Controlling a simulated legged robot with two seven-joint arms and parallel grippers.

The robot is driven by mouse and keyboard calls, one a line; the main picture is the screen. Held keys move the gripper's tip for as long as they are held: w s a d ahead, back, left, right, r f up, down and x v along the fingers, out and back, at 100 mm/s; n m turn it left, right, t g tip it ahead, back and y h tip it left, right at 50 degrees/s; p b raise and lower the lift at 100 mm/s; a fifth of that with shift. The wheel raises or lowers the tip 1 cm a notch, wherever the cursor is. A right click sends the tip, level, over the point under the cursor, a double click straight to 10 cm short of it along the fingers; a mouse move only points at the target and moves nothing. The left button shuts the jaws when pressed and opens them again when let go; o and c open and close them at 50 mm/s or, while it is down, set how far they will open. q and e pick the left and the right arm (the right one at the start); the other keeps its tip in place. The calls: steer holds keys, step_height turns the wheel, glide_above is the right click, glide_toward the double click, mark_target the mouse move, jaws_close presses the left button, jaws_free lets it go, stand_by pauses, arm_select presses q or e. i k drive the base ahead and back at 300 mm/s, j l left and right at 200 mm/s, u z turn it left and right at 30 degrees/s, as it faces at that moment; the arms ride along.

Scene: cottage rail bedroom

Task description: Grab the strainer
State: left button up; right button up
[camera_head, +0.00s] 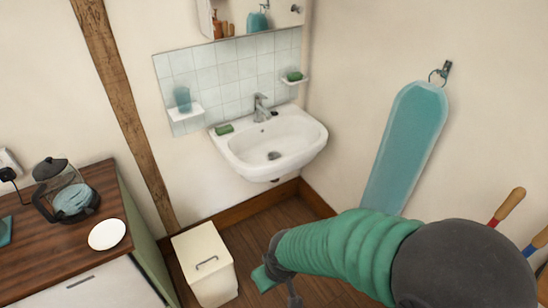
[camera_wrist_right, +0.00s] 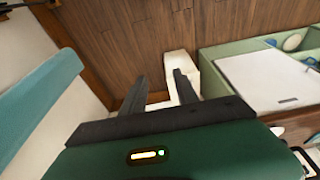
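A small dark round piece (camera_head: 273,155) sits at the drain in the bowl of the white sink (camera_head: 300,134); it may be the strainer, but it is too small to tell. A small dark object (camera_head: 275,114) also lies on the sink's back rim near the tap. My right gripper (camera_head: 292,295) is low in front of the sink, beside the white bin and well apart from the sink. In the right wrist view my right gripper (camera_wrist_right: 161,82) has its two dark fingers spread, with nothing between them. My left gripper is not in view.
A white lidded bin (camera_head: 205,264) stands on the floor below the sink. A wooden counter (camera_head: 70,243) with a coffee pot (camera_head: 68,190) and white saucer (camera_head: 107,234) is at left. A teal ironing board (camera_head: 405,145) hangs at right. A mirror cabinet is above the sink.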

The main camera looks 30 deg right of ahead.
mark_target(274, 153)
steer(key=i+l, duration=0.35)
steer(key=l, duration=0.15)
steer(key=i+l, duration=0.4)
steer(key=i+l+u, duration=0.1)
steer(key=i+l, duration=0.25)
steer(key=l, duration=0.2)
steer(key=i+l, duration=0.35)
steer(key=l, duration=0.15)
